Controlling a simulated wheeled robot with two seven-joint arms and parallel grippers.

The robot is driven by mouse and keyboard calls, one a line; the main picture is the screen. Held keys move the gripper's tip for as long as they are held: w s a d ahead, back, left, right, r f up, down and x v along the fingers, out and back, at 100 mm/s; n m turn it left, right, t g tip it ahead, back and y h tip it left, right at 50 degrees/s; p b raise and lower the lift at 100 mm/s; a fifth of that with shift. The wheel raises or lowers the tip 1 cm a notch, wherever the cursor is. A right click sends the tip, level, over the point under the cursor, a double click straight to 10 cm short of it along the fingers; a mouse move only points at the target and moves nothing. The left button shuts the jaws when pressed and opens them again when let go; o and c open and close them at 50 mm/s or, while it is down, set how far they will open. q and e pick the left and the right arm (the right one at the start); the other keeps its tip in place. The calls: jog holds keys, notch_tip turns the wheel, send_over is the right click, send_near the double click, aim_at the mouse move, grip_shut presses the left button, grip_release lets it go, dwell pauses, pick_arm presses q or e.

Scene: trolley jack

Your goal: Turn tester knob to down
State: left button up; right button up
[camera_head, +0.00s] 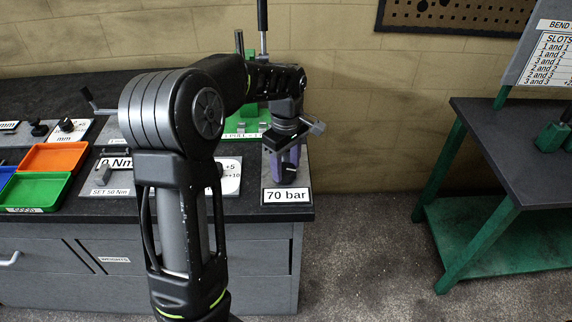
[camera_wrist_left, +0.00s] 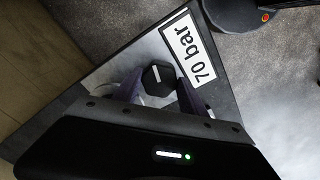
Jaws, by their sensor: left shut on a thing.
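The tester knob (camera_wrist_left: 158,80) is a dark, faceted knob with a light pointer line, on a grey plate beside the "70 bar" label (camera_wrist_left: 190,48). My left gripper (camera_head: 283,172) points down over that plate at the bench's right end, behind the label (camera_head: 287,196) in the head view. In the left wrist view its two purple fingers sit on either side of the knob, shut on it. My right gripper is in neither view.
The bench (camera_head: 230,207) also bears an orange tray (camera_head: 53,156), a green tray (camera_head: 38,190), a "SET 50 Nm" plate (camera_head: 108,192) and a green device (camera_head: 240,125) behind my arm. A green-legged table (camera_head: 520,150) stands right, with clear floor between.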

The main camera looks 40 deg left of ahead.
aim_at(286, 169)
pick_arm(q)
jog(key=shift+n, duration=0.3)
jog(key=o, duration=1.4)
jog(key=shift+c, duration=0.2)
jog(key=shift+r+b, duration=0.4)
jog(key=shift+r, duration=3.5)
